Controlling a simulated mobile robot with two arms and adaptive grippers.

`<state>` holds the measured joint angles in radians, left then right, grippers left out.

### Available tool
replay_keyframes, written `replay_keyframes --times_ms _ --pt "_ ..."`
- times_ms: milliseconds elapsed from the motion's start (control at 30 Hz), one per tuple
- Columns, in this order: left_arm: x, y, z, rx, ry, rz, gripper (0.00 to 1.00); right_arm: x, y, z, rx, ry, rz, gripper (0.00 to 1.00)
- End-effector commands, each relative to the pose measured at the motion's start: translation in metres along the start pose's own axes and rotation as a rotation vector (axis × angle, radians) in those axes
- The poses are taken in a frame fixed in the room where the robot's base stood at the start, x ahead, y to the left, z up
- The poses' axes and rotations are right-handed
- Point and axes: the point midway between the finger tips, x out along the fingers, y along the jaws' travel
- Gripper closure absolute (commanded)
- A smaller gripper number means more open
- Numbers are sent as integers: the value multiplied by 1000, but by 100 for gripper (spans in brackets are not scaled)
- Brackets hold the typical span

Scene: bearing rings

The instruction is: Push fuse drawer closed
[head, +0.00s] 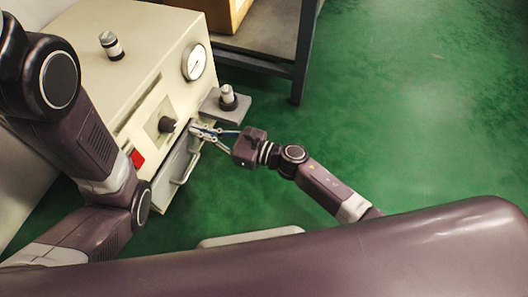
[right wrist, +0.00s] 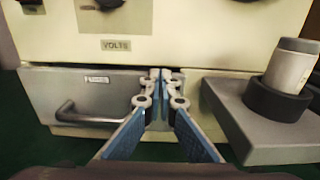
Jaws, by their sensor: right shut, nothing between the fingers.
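The fuse drawer (head: 178,163) is a grey panel with a bar handle, low on the front of a cream cabinet (head: 110,70). In the right wrist view the drawer front (right wrist: 95,88) fills the left, with its handle (right wrist: 88,112) and a small label. I cannot tell exactly how far it stands out. My right gripper (head: 193,129) is shut and empty, with its fingertips at the right end of the drawer front. In the right wrist view the fingertips (right wrist: 161,78) hide part of that end; contact is unclear. My left gripper is out of view; only its arm shows.
A grey ledge (right wrist: 235,125) juts out right of the drawer, bearing a pale cylinder with a dark collar (right wrist: 285,78). The cabinet has a round gauge (head: 194,62), a dark knob (head: 167,124) and a red switch (head: 137,159). The green floor (head: 420,100) at right is clear.

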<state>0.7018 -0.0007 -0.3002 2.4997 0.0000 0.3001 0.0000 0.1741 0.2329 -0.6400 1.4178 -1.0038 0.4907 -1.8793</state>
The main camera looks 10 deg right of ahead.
Motion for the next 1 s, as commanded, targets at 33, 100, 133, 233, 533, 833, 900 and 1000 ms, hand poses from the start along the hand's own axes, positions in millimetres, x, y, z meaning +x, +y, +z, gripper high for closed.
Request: replay_keyframes --times_ms 33,100,133,233,533,833,900,1000 --pt "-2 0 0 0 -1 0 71 4 0 -1 0 0 1 100" --pt "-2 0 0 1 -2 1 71 6 0 0 0 0 1 100" --pt "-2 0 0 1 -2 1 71 7 0 0 0 0 0 100" --pt "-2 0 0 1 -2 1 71 9 0 0 -1 0 -1 100" --pt "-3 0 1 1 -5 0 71 10 -1 2 -2 -2 -3 100" --pt "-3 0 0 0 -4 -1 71 -23 -1 0 -1 1 -4 100" --pt "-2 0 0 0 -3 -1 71 -39 0 -1 0 2 -3 100" --pt "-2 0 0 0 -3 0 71 -62 -1 -2 0 3 -3 100"
